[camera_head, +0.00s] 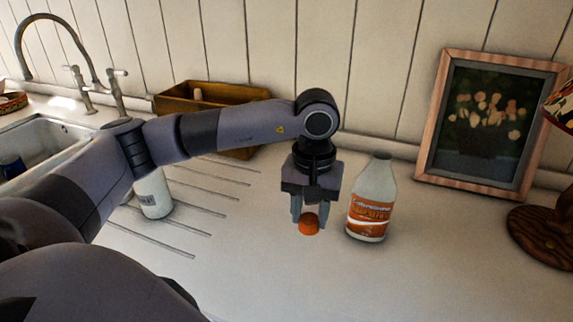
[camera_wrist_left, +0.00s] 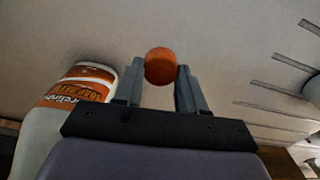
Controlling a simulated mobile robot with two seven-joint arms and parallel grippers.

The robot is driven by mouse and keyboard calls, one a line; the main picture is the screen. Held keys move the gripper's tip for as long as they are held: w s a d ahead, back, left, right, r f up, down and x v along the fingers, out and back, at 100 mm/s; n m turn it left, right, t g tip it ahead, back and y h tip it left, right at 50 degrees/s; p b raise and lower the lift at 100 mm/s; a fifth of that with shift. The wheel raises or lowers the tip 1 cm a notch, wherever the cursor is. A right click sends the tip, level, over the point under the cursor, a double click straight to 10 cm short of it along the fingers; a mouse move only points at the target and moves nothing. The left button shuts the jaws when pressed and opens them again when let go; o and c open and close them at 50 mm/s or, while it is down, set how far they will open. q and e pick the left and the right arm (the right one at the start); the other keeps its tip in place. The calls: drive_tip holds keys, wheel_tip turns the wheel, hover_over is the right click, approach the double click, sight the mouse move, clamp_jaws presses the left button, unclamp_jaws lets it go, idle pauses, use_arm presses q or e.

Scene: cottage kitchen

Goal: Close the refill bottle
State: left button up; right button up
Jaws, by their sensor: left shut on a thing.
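The refill bottle (camera_head: 372,197) is white with an orange label and stands upright on the white counter. Its neck shows no cap on it. An orange cap (camera_head: 309,224) is at the tips of my left gripper (camera_head: 309,217), to the left of the bottle. In the left wrist view the cap (camera_wrist_left: 160,66) sits between the two fingers of the gripper (camera_wrist_left: 160,84), which is shut on it. The bottle (camera_wrist_left: 65,110) stands to the left there, partly cut off. Whether the cap touches the counter is hard to tell. My right gripper does not show.
A framed flower picture (camera_head: 490,124) leans at the back right, and a lamp with a wooden base (camera_head: 540,238) stands at the right edge. A wooden box (camera_head: 214,97) is behind my arm. A white bottle (camera_head: 153,194) stands near the sink (camera_head: 42,145). The front counter is clear.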

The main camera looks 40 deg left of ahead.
use_arm(q)
drive_tip(key=d+f+m, duration=0.1)
drive_tip(key=s+d+f+m, duration=0.1)
drive_tip(key=m, duration=0.1)
drive_tip(key=s+d+f+m, duration=0.1)
drive_tip(key=d, duration=0.1)
drive_tip(key=shift+d+f+m, duration=0.1)
drive_tip(key=shift+f+m, duration=0.2)
